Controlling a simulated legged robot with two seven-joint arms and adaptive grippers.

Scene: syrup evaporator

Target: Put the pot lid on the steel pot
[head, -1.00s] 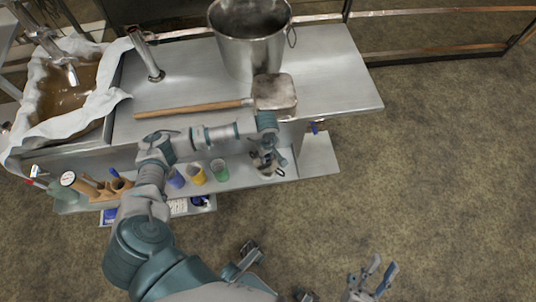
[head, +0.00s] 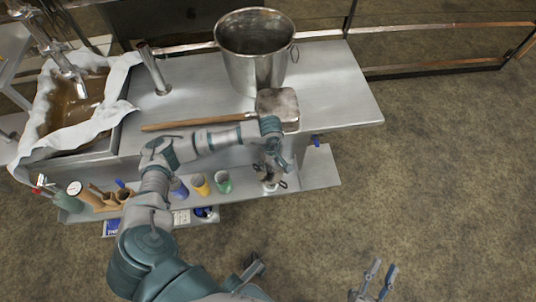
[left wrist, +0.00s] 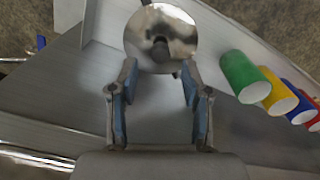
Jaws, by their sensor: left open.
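A large open steel pot (head: 254,68) stands upright on the steel table; its mouth is uncovered. A round shiny metal piece with a dark centre (left wrist: 158,30), which looks like the pot lid, lies ahead of my left gripper in the left wrist view. In the head view it is mostly hidden under my left gripper (head: 272,168), at the lower shelf's right part. In the left wrist view my left gripper (left wrist: 158,75) is open, its fingertips close to the piece's near edge; contact is unclear. My right gripper (head: 377,277) is open and empty over the floor.
A wooden-handled metal scoop (head: 278,104) lies on the table before the pot. Green (head: 222,182), yellow (head: 200,185) and blue (head: 179,188) cups stand on the lower shelf, left of my left gripper. A cloth-lined syrup pan (head: 75,100) is at left. The right floor is clear.

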